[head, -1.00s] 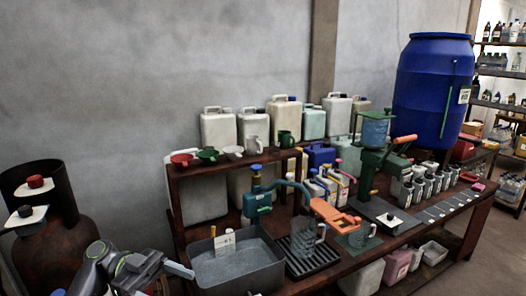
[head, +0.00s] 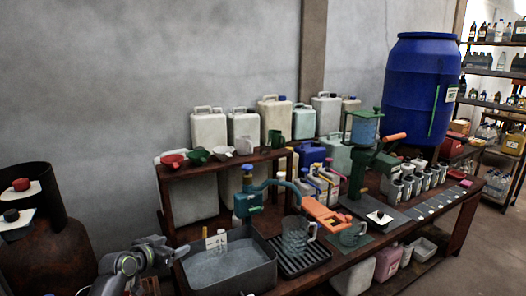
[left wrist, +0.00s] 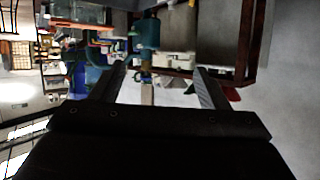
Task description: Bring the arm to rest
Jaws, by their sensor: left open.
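My left gripper (head: 182,252) is at the lower left of the head view, close to the left rim of the grey basin (head: 262,278). My grey arm comes in from the bottom left behind it. In the left wrist view its two dark fingers (left wrist: 162,84) stand wide apart with nothing held between them. A teal pump with a curved spout (head: 248,203) shows behind the basin, and in the wrist view it shows beyond the fingers (left wrist: 147,35). My right gripper is in neither view.
A glass jug (head: 296,238) stands on a ribbed black tray beside an orange clamp (head: 324,214). Red, green and white scoops line the raised shelf. A rusty vat (head: 45,255) stands at the left. A blue drum (head: 420,90) stands at the back right.

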